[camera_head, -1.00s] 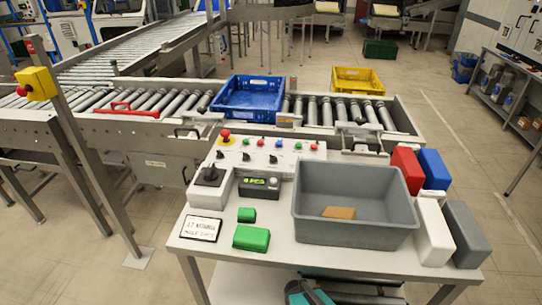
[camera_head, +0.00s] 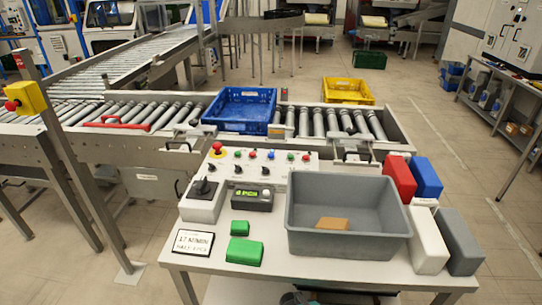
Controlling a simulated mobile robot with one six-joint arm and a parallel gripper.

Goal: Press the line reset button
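A light grey control panel (camera_head: 282,173) stands at the back of the white table, below the roller conveyor. It carries a red mushroom button on a yellow base (camera_head: 217,148), a blue button (camera_head: 271,154), small green and red buttons, and black selector knobs. I cannot read any labels, so I cannot tell which one is the line reset button. My gripper is not in view, and nothing touches the panel.
A grey bin (camera_head: 348,246) with a brown block (camera_head: 332,223) stands right of a dark display box (camera_head: 252,199) and black-lever box (camera_head: 203,201). Green blocks (camera_head: 244,251) and a sign (camera_head: 193,242) lie at left. A blue crate (camera_head: 245,123) sits on the rollers. A yellow box with red button (camera_head: 26,97) is on a post.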

